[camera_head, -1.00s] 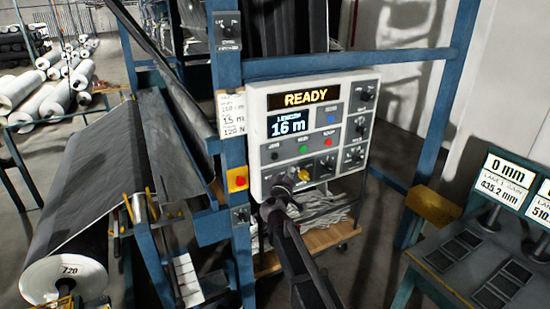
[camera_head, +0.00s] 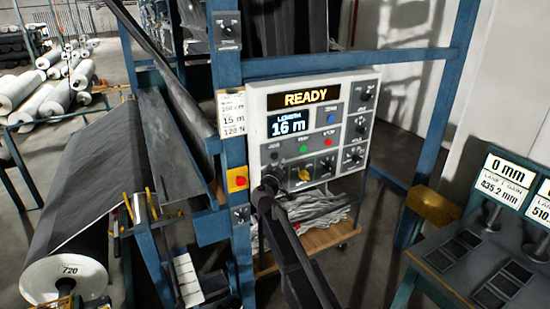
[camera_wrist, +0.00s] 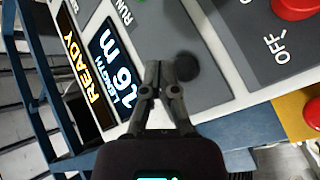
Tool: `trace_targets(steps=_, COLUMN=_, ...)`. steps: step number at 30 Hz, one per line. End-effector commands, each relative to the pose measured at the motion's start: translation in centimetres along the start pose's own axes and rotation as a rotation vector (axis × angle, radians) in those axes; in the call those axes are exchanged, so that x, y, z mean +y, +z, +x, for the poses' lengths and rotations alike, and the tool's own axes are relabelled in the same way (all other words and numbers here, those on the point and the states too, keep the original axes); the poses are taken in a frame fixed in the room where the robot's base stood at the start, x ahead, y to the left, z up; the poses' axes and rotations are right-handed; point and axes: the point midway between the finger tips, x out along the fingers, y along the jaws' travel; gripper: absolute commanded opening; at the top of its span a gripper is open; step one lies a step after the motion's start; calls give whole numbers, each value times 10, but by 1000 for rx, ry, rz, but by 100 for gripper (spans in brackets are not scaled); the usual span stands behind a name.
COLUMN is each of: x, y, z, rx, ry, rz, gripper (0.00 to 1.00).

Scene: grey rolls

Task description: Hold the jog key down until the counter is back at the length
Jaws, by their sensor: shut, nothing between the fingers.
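The control panel (camera_head: 317,88) shows READY on its top display (camera_head: 305,97) and LENGTH 16 m on its counter (camera_head: 289,123). The dark round jog key (camera_head: 274,156) sits left of the green run key (camera_head: 303,149); its label is hard to read. In the wrist view the dark key (camera_wrist: 186,67) is just right of my fingertips. My gripper (camera_head: 268,179) is shut and empty, in front of the panel's lower left; it also shows in the wrist view (camera_wrist: 158,88). Whether the tips touch the panel cannot be told. A card (camera_head: 233,118) left of the panel reads 15 m.
A red button on a yellow box (camera_head: 237,179) is on the blue post to the left. A display bench (camera_head: 470,262) stands at the right.

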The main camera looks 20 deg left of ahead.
Motion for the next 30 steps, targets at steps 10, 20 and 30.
trace_targets(steps=10, x=-11, y=-11, z=15, rx=0, ry=0, rz=0, gripper=0)
trace_targets(steps=20, x=-11, y=-11, z=15, rx=0, ry=0, rz=0, gripper=0)
trace_targets(steps=30, x=-11, y=-11, z=15, rx=0, ry=0, rz=0, gripper=0)
